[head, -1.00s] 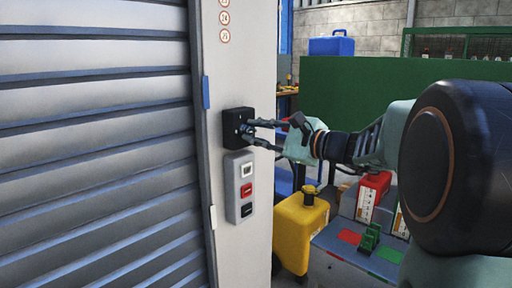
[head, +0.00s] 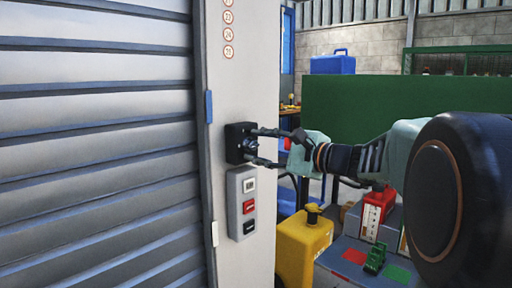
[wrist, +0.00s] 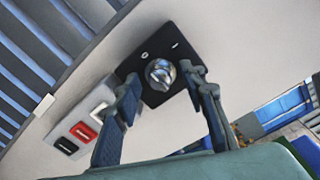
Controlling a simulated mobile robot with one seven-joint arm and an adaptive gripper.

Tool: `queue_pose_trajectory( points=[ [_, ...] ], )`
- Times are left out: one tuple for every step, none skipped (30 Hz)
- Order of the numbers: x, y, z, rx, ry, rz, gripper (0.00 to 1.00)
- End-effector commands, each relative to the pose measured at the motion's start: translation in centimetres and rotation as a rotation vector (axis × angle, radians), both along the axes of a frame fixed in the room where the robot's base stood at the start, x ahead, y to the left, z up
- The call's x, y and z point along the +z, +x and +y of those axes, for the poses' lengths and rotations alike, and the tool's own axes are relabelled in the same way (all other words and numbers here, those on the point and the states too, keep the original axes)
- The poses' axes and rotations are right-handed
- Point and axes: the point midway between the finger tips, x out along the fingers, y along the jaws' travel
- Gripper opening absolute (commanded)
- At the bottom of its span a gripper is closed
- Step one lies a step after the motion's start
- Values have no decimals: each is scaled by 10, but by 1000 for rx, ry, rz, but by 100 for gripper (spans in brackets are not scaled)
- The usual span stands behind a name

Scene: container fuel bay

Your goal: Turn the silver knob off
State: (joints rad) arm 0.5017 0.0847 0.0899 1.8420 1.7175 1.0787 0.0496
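The silver knob (wrist: 160,73) is a round, shiny knob on a square black plate (wrist: 152,45), with small white marks on the plate near it. In the head view the black plate (head: 236,142) sits on a pale post, and the knob is small and dark there. My gripper (head: 257,147) reaches in from the right. Its fingers are spread, one above and one below the knob in the head view. In the wrist view the fingertips (wrist: 158,79) stand on either side of the knob, with small gaps that suggest no contact.
A grey panel (head: 234,204) with white, red and black buttons is just below the plate. A ribbed shutter (head: 100,130) fills the left. A yellow container (head: 302,250), a red can (head: 378,205) and a blue case (head: 333,64) are to the right.

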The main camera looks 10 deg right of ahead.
Motion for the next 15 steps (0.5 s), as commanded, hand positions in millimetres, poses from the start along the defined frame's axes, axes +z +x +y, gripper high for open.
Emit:
queue_pose_trajectory(
  points=[
    [0, 0, 0, 0, 0, 0, 38],
    [0, 0, 0, 0, 1, 1, 38],
    [0, 0, 0, 0, 1, 1, 38],
    [0, 0, 0, 0, 1, 1, 38],
    [0, 0, 0, 0, 1, 1, 38],
    [0, 0, 0, 0, 1, 1, 38],
    [0, -1, -1, 0, 1, 1, 38],
    [0, -2, -2, -1, 1, 0, 38],
    [0, -4, -4, -2, 0, 0, 38],
    [1, -6, -6, -3, 0, 0, 38],
    [1, -9, -8, -4, 0, -1, 38],
    [1, -14, -12, -4, 0, -1, 38],
    [1, -18, -15, -3, 0, 0, 38],
    [1, -23, -18, -3, 0, 0, 38],
    [2, -30, -24, -5, -1, 0, 38]
  ],
)
